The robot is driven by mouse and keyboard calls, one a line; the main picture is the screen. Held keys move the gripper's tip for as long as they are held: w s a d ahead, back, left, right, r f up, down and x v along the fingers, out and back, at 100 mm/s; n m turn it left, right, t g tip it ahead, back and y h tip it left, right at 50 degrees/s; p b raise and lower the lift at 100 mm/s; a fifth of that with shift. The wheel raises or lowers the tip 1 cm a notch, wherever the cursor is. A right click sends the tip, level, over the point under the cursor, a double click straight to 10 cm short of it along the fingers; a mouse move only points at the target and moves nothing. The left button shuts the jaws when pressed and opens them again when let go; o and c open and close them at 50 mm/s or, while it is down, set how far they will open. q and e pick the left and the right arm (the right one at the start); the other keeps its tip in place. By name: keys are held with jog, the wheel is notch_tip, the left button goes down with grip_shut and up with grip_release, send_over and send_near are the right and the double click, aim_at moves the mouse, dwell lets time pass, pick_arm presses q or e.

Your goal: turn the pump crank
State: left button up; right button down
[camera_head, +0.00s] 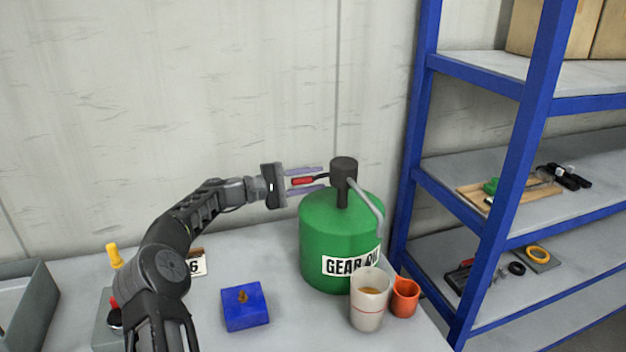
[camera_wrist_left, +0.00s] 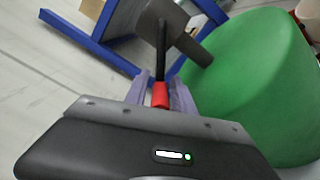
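A green drum (camera_head: 322,238) marked as gear oil stands on the bench, with a dark pump head (camera_head: 343,170) on top and a grey spout curving down its right side. The pump crank has a dark arm and a red handle (camera_head: 301,181) pointing left. My left gripper (camera_head: 318,180) reaches in from the left, its two purple fingers above and below the red handle. A gap shows between fingers and handle, so it looks open around it. In the left wrist view the red handle (camera_wrist_left: 160,95) lies between the fingers. My right gripper is not in view.
A white cup (camera_head: 368,312) with amber liquid and an orange cup (camera_head: 404,298) stand in front of the drum. A blue block (camera_head: 244,306) lies left of them. A blue-framed shelf (camera_head: 500,190) stands close on the right. A grey bin (camera_head: 37,306) is at the left.

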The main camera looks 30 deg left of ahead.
pick_arm(q)
jog(key=shift+o, duration=0.8)
jog(key=shift+s+a+f, duration=0.1)
jog(key=shift+s+a, duration=0.2)
jog(key=shift+s, duration=0.1)
jog(key=b+v, duration=0.2)
jog(key=v, duration=0.5)
